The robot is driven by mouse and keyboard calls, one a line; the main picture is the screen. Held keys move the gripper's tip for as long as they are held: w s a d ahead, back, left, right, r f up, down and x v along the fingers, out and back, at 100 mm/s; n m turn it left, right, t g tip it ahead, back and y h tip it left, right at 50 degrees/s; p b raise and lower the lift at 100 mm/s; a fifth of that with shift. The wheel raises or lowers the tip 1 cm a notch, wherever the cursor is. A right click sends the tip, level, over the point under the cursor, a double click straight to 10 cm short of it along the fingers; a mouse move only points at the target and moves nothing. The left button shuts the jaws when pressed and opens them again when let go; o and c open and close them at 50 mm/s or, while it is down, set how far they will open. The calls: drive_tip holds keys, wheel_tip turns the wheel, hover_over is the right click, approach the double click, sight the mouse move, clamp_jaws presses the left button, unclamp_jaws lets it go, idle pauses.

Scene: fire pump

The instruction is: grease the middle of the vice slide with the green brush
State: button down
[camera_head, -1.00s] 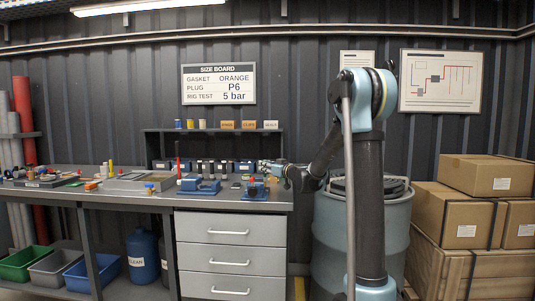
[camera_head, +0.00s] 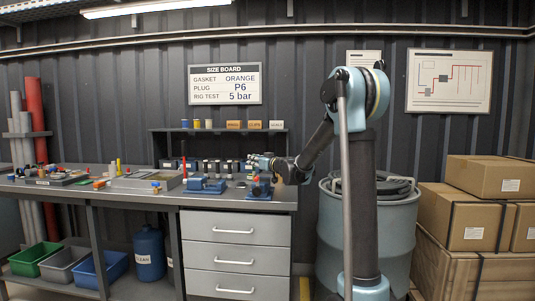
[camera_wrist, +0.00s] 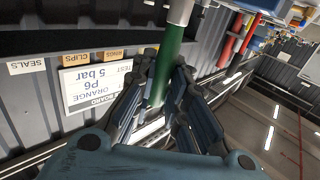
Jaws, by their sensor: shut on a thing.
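My gripper (camera_wrist: 155,105) is shut on the green handle of the brush (camera_wrist: 168,58). In the wrist view the handle runs up from between the dark fingers to a pale collar at the top edge; the bristles are out of view. In the head view my gripper (camera_head: 262,162) is over the right end of the bench, and the brush is too small to make out. A blue vice-like tool (camera_head: 206,186) sits on the bench to the left of my gripper. Its slide is too small to make out. Another blue fixture (camera_head: 258,189) stands just below my gripper.
The grey bench (camera_head: 150,198) carries a tray (camera_head: 145,181) and small parts at left. A shelf (camera_head: 220,131) with small containers stands behind. A blue-grey drum (camera_head: 330,220) and cardboard boxes (camera_head: 480,225) are at right. A size board (camera_head: 225,84) hangs on the wall.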

drive_tip(key=shift+d+r, duration=0.1)
drive_tip(key=shift+r, duration=2.4)
